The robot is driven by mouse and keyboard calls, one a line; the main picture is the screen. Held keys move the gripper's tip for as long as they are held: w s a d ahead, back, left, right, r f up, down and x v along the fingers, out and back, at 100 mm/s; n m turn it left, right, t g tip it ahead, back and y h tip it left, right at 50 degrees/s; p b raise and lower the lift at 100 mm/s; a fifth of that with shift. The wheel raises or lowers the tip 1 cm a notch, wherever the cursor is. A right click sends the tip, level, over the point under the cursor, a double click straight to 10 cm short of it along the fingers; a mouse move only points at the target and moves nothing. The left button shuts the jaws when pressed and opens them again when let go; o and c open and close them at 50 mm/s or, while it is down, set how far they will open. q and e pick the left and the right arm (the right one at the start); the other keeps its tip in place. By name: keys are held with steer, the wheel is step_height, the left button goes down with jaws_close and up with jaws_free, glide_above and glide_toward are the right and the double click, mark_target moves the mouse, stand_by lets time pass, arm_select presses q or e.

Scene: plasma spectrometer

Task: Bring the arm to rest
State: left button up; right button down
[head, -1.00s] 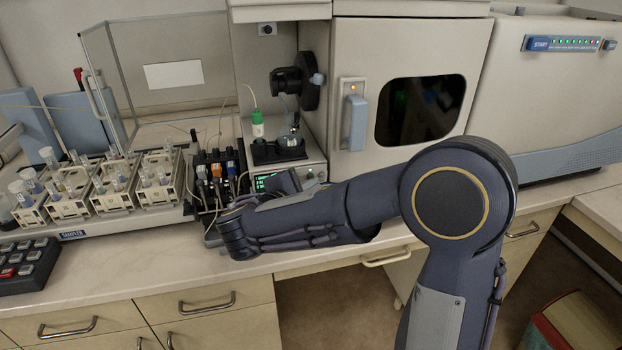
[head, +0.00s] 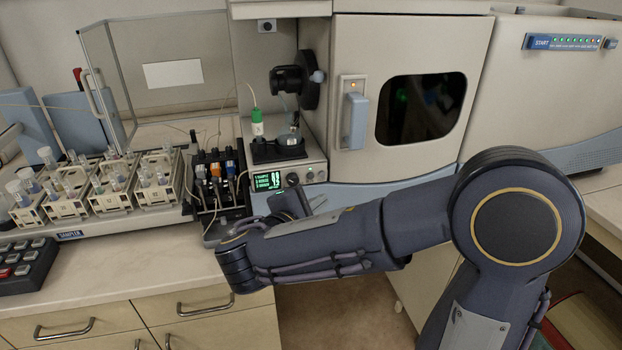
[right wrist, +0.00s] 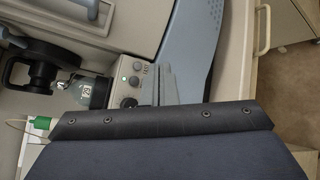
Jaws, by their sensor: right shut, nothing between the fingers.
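My right arm (head: 350,232) reaches in from the lower right over the front of the bench. My right gripper (head: 310,202) is mostly hidden behind the wrist in the head view, just in front of the small box with the green display (head: 268,181). In the right wrist view its grey fingers (right wrist: 164,84) are closed together and hold nothing. They overlap the knob panel in that picture; I cannot tell how far apart they are. My left gripper is not in view.
Sample racks (head: 70,208) stand at the left behind a black keypad (head: 25,264). A pump (head: 215,170) with coloured tabs and a green-capped bottle (head: 257,123) are behind the wrist. The cabinet (head: 410,30) is shut. Bare benchtop (head: 170,262) lies left of the wrist.

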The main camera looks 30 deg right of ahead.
steer(key=shift+s, duration=0.2)
stand_by(0.4)
steer(key=s+d+f+m+g+y, duration=0.25)
steer(key=s+f+m+y, duration=0.2)
steer(key=s, duration=0.35)
steer(key=s+d+f+m+g+y, duration=0.2)
steer(key=s+f+m+g+y, duration=0.15)
steer(key=s+f, duration=0.35)
steer(key=s+a+r+m+t+y, duration=0.1)
steer(key=s+a+m+t+y, duration=0.2)
steer(key=a+m+y, duration=0.3)
steer(key=s+a+y, duration=0.1)
steer(key=a+y, duration=0.1)
steer(key=a, duration=0.2)
steer(key=shift+s+r+m+y, duration=0.2)
steer(key=shift+m+y, duration=0.1)
steer(key=shift+y, duration=0.1)
